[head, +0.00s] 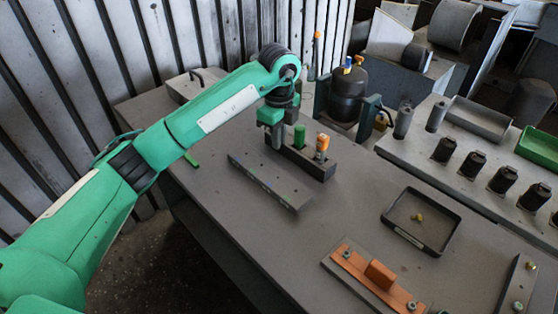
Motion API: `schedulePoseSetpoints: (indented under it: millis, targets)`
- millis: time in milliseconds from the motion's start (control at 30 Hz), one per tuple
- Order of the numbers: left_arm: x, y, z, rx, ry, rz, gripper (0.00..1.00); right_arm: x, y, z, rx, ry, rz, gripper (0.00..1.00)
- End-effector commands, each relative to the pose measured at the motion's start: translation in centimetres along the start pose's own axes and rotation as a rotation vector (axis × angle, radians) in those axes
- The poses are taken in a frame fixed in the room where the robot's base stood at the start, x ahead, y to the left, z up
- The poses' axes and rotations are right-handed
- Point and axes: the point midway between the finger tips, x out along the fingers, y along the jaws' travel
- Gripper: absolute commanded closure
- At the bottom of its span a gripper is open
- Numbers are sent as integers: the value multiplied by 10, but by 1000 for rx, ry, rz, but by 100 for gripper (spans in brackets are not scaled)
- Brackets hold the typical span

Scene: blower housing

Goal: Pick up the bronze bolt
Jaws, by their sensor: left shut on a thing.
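My left gripper (272,131) points down at the left end of a dark tool block (318,170) at the back of the table. Its jaws are shut on a grey upright tool (277,140), mostly hidden by the fingers; I cannot tell whether it is still seated in the block. A small brassy bolt-like piece (418,217) lies in a black tray (447,246) to the right, well apart from the gripper. It may be the bronze bolt; it is too small to be sure. My right gripper is not in view.
A green-handled tool (299,137) and an orange-handled tool (322,146) stand in the block. A long grey strip (262,181) lies in front. An orange bracket (380,275) with bolt heads sits front right. The table's middle is clear.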

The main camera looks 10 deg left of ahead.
Motion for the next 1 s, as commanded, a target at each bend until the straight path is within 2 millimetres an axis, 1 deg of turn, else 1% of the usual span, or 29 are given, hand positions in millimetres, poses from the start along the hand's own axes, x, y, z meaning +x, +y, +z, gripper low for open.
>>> schedulePoseSetpoints:
  millis: [33, 133, 300, 400, 633, 1000]
  targets:
    - [-13, -1, 0, 0, -1, -5, 99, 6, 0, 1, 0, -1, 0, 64]
    - [-38, -1, 0, 0, -2, -4, 99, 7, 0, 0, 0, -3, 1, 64]
    - [-62, 0, 0, -1, -1, -2, 99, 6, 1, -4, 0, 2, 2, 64]
    - [-72, 0, 0, -1, -1, -1, 99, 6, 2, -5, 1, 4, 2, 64]
    - [-86, 0, 0, 0, 1, 0, 99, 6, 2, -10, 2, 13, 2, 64]
    - [-87, 0, 0, -1, 1, 1, 99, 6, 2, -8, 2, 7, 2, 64]
